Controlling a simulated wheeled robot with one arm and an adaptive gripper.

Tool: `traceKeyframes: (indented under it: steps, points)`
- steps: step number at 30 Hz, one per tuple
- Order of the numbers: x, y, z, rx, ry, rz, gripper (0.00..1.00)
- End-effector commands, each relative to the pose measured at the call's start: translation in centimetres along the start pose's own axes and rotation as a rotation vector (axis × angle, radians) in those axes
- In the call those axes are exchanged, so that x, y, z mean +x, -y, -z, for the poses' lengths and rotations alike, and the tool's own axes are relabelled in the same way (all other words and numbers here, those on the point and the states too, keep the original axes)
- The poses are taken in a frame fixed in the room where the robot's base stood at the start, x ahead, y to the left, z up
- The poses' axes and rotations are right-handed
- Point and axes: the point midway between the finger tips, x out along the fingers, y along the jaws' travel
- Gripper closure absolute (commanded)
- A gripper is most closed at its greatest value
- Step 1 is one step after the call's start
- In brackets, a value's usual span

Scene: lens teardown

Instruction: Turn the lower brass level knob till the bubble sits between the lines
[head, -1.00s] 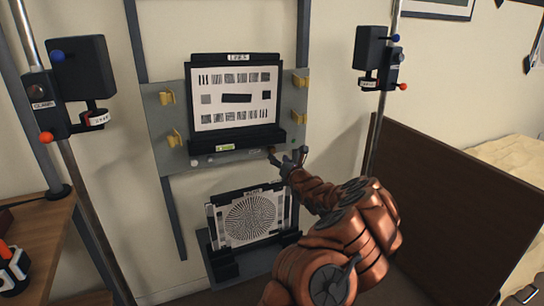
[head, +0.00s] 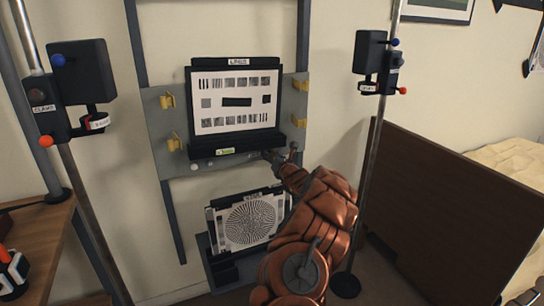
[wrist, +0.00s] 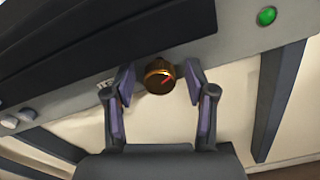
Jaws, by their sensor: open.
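The brass level knob (wrist: 160,83) with a red pointer mark sits on the grey plate's lower edge in the wrist view. My gripper (wrist: 160,75) is open, with one finger on each side of the knob; a small gap seems to show at each side. In the head view my gripper (head: 281,157) is at the lower right of the upper chart holder, and the knob is hard to make out there. A small yellow-green level vial (head: 226,151) sits below the upper chart (head: 234,118). Its bubble and lines are too small to read.
A lower chart (head: 250,222) with a radial pattern stands in a holder below my gripper. Yellow clips (head: 167,101) flank the upper chart. Clamp poles stand left and right (head: 377,145). A green button (wrist: 267,16) is on the plate, right of the knob.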

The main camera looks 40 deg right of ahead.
Motion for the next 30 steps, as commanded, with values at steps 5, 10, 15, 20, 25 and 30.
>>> traceKeyframes:
  steps: [5,10,15,20,25,30]
  points:
    - [0.22,-0.03,0.01,0.001,0.0,-0.001,0.44]
    - [0.21,-0.02,-0.03,0.001,0.001,0.0,0.44]
    - [0.2,-0.02,-0.05,0.001,0.001,0.0,0.61]
    - [0.2,-0.02,-0.05,0.001,0.001,0.0,0.78]
    - [0.2,-0.01,-0.06,0.001,0.001,0.0,0.95]
    - [0.2,-0.01,-0.06,0.0,0.001,0.0,1.0]
